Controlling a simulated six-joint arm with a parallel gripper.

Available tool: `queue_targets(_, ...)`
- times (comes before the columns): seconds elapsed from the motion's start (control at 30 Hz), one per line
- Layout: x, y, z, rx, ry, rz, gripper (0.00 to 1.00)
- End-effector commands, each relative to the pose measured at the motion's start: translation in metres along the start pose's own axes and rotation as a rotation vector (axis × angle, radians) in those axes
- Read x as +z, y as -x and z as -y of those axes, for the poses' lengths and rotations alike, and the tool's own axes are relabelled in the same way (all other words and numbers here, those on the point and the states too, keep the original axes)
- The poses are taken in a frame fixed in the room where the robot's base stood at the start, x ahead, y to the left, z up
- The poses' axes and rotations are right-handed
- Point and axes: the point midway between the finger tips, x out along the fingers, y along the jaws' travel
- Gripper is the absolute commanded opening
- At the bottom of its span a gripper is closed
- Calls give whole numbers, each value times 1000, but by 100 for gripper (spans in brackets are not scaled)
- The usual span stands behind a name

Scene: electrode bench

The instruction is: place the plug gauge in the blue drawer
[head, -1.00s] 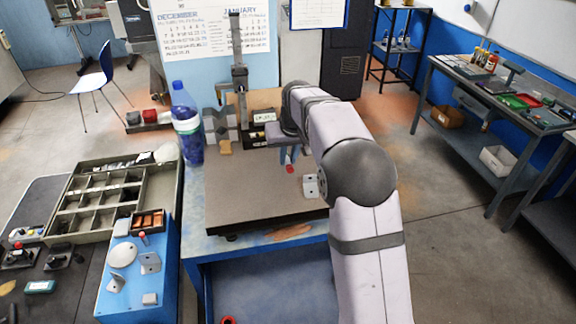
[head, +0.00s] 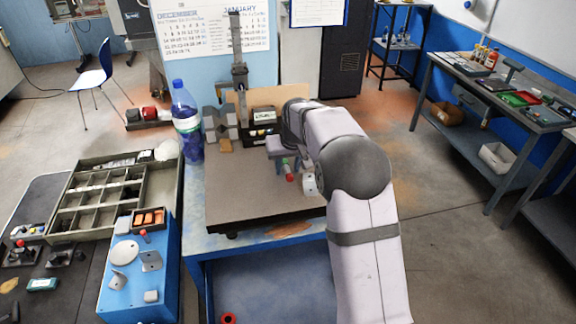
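My gripper (head: 287,166) is over the granite-like plate on the bench, pointing down with its blue fingers around the plug gauge. The plug gauge (head: 289,177) shows a red end below the fingers and a bit of green higher up; the fingers hide part of it. It looks held just above the plate, though the exact gap is hard to tell. The blue drawer (head: 270,292) is open below the front of the bench, with a wide blue floor. My arm covers its right side.
The surface plate (head: 240,205) is mostly clear at the front. A white block (head: 309,185) is close right of the gauge. A blue bottle (head: 187,125) and a height-gauge column (head: 239,70) stand behind. A red ring (head: 228,319) lies in the drawer. A sorting tray (head: 178,190) is left.

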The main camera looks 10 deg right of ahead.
Motion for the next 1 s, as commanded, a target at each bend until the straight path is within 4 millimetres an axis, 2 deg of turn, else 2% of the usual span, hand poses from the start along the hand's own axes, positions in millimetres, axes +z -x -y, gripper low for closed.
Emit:
queue_targets(0.27,-1,2,0,0,0,0,34)
queue_targets(0.47,-2,15,0,0,0,-4,34)
queue_targets(1.0,-2,104,0,0,0,-4,34)
